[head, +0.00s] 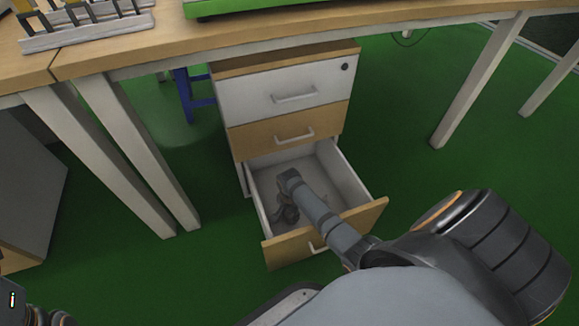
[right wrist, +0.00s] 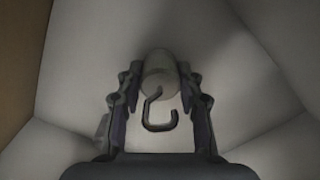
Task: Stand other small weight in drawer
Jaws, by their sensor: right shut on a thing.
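The bottom drawer (head: 351,187) of the cabinet is pulled open, with pale inner walls and a wooden front. My right arm reaches over that front, and my right gripper (head: 286,213) is inside the drawer, low down. In the right wrist view my right gripper (right wrist: 160,100) is shut on a small grey cylindrical weight (right wrist: 159,70), with its hook toward the camera. In the head view I cannot make the weight out clearly. I cannot tell whether it touches the drawer floor.
The cabinet's upper drawers (head: 285,88) are shut. The desk (head: 400,28) overhangs above, with legs on both sides. A rack (head: 85,25) and a green-edged object (head: 255,8) stand on the desk.

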